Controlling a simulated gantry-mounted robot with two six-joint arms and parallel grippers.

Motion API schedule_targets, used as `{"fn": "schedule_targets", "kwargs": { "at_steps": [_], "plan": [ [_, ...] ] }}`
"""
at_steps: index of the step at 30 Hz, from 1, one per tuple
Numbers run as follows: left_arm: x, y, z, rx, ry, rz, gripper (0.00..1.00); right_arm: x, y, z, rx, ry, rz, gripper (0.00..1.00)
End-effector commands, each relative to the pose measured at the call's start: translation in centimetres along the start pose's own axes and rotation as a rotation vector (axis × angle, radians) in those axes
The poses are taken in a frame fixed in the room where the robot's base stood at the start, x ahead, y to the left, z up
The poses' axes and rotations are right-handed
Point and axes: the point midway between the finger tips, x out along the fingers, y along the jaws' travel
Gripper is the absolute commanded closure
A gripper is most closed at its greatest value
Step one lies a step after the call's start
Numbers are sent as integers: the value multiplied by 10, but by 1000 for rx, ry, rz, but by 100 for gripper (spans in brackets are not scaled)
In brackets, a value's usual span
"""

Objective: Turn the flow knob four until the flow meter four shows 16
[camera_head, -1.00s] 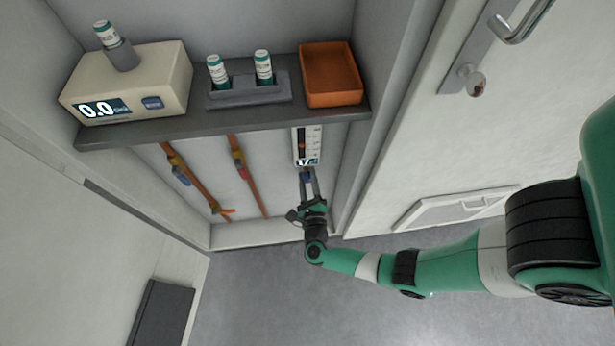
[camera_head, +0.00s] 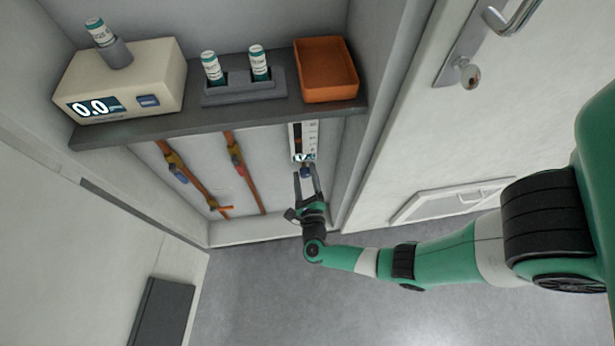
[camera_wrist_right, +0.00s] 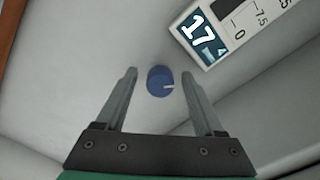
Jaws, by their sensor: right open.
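The flow meter four (camera_head: 304,141) is a white scale with a dark slot on the back wall under the shelf. In the right wrist view its display (camera_wrist_right: 203,36) reads 17, with a small 4 beside it. The blue flow knob four (camera_wrist_right: 160,81) has a white mark pointing right; it also shows below the meter in the head view (camera_head: 306,171). My right gripper (camera_wrist_right: 158,75) is open, with one finger on each side of the knob and gaps on both sides. In the head view my right gripper (camera_head: 306,178) is just below the meter. My left gripper is not in view.
Above is a grey shelf (camera_head: 222,119) with a beige device (camera_head: 125,83) reading 0.0, a vial rack (camera_head: 243,93) and an orange tray (camera_head: 327,72). Orange pipes (camera_head: 243,170) run down the wall to the left. A door (camera_head: 470,140) stands at right.

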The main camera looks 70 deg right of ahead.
Motion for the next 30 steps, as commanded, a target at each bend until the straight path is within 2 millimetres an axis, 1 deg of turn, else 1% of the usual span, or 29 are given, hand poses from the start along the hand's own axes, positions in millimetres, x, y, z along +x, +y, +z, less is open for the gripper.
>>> {"fn": "schedule_targets", "kwargs": {
  "at_steps": [3,9,12,15,19,30],
  "plan": [
    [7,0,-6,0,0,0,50,-23,-1,3,-4,-5,7,30],
    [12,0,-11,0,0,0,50,-70,0,3,-2,-6,8,30],
    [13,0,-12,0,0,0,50,-88,0,2,-2,-6,7,30],
    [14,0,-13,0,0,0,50,-100,0,1,-2,-4,5,30],
    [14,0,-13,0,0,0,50,-107,0,0,-1,-1,1,30],
    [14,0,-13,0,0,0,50,-107,-1,0,-1,0,0,30]
  ]
}}
